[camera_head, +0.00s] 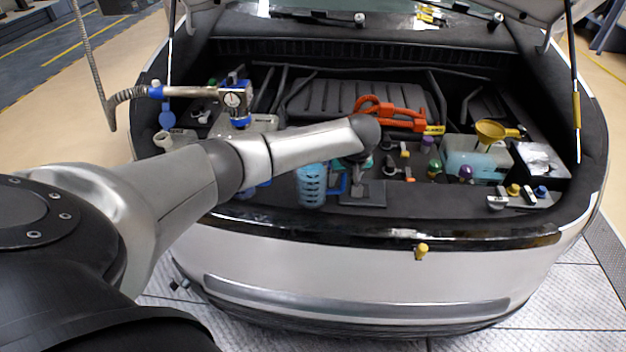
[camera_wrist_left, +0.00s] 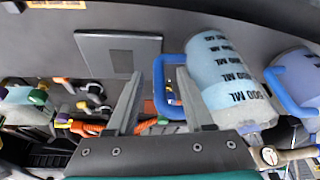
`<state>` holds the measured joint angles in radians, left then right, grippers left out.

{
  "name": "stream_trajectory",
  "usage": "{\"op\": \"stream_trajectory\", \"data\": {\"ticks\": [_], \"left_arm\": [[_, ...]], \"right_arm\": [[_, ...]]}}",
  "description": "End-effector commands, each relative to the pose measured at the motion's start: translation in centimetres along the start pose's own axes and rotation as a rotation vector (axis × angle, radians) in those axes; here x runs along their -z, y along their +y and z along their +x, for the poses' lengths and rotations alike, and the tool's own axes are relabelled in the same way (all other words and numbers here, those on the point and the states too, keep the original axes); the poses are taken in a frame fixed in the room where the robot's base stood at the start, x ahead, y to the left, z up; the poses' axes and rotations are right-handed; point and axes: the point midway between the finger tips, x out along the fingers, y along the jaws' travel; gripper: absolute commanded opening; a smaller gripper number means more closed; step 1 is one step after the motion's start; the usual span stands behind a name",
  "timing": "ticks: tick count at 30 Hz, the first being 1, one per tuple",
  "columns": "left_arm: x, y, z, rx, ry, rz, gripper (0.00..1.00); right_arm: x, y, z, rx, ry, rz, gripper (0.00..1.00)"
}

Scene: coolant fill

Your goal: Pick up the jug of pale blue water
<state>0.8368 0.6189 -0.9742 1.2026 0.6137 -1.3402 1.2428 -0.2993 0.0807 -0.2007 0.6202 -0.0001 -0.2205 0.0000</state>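The jug of pale blue water (camera_head: 311,186) stands at the front edge of the open car bay, with dark volume marks on its side and a blue handle on its right. In the left wrist view the jug (camera_wrist_left: 222,75) appears tilted, with its blue handle (camera_wrist_left: 168,62) by my fingers. My left gripper (camera_head: 357,168) is just right of the jug, partly hidden under my own wrist. In the wrist view its two fingers (camera_wrist_left: 160,82) are spread apart, with part of the handle showing between them. Contact cannot be told. My right gripper is not in view.
A second jug with bluer, purplish liquid (camera_wrist_left: 298,78) and a blue handle stands close beside the first. Orange cables (camera_head: 395,113), a yellow funnel (camera_head: 490,131) on a pale blue tank (camera_head: 468,162), and coloured caps lie to the right. A gauge (camera_head: 234,99) hangs left.

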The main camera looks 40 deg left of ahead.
Motion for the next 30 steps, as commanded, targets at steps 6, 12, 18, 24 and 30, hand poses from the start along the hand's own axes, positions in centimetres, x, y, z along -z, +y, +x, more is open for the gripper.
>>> {"op": "stream_trajectory", "data": {"ticks": [6, 12, 18, 24, 30], "left_arm": [[0.01, -0.01, -0.03, 0.000, 0.000, 0.000, 0.26], [0.01, -0.02, -0.03, 0.001, 0.000, 0.000, 0.04], [0.01, -0.04, -0.02, 0.001, 0.000, 0.000, 0.00], [0.02, -0.05, -0.02, 0.001, 0.000, 0.000, 0.00], [0.02, -0.06, -0.02, 0.002, 0.000, 0.000, 0.00]], "right_arm": [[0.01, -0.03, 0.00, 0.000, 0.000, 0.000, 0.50], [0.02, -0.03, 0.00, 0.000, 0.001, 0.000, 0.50], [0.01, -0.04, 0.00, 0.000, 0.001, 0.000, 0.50], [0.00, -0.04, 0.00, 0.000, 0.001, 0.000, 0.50], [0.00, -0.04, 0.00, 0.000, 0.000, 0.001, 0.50]]}}
